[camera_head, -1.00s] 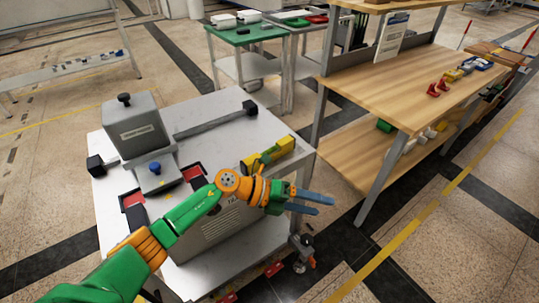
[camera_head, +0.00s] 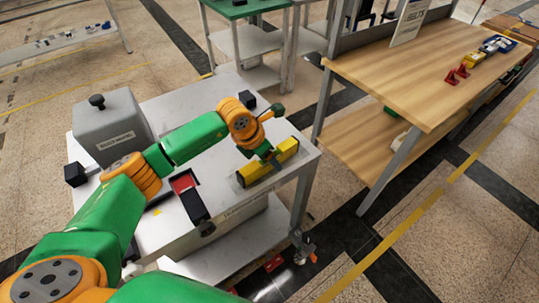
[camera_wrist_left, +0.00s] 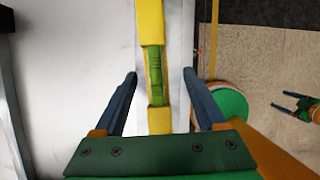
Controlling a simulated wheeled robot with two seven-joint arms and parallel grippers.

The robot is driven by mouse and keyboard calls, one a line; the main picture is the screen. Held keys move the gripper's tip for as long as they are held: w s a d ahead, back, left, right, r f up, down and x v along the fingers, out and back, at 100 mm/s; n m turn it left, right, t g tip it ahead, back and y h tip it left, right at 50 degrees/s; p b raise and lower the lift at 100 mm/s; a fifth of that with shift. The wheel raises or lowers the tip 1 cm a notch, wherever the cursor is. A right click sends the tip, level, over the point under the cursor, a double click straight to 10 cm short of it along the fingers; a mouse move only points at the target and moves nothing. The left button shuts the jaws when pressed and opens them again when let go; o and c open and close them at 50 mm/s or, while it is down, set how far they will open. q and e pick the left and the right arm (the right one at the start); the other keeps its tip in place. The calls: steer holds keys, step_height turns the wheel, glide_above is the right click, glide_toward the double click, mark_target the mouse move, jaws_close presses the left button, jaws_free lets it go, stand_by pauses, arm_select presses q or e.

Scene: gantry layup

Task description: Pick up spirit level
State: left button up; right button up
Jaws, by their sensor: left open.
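The spirit level (camera_head: 254,170) is a yellow bar with a darker middle, lying near the right edge of the grey-white table top. My left gripper (camera_head: 272,158) points down at it and hides part of its middle. In the left wrist view the level (camera_wrist_left: 150,25) runs upright in the picture, with a green section at its middle. The blue fingers of my left gripper (camera_wrist_left: 158,100) are open, one on each side of the level, with gaps to it. My right gripper (camera_wrist_left: 290,105) shows small at the right of the wrist view, its blue fingers apart and empty.
A grey box with a black knob (camera_head: 113,130) stands on the table's left part. A red-lined tray (camera_head: 184,182) and a black block (camera_head: 195,207) are near the front. A wooden workbench (camera_head: 420,80) stands to the right, beyond a gap.

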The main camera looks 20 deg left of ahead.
arm_select(q)
steer(key=shift+w+d+f, duration=0.1)
steer(key=shift+w+f, duration=0.15)
steer(key=shift+f, duration=0.4)
steer(key=shift+w+f, duration=0.3)
steer(key=shift+w, duration=0.05)
steer(key=shift+s+r, duration=0.15)
steer(key=c, duration=0.9)
jaws_close()
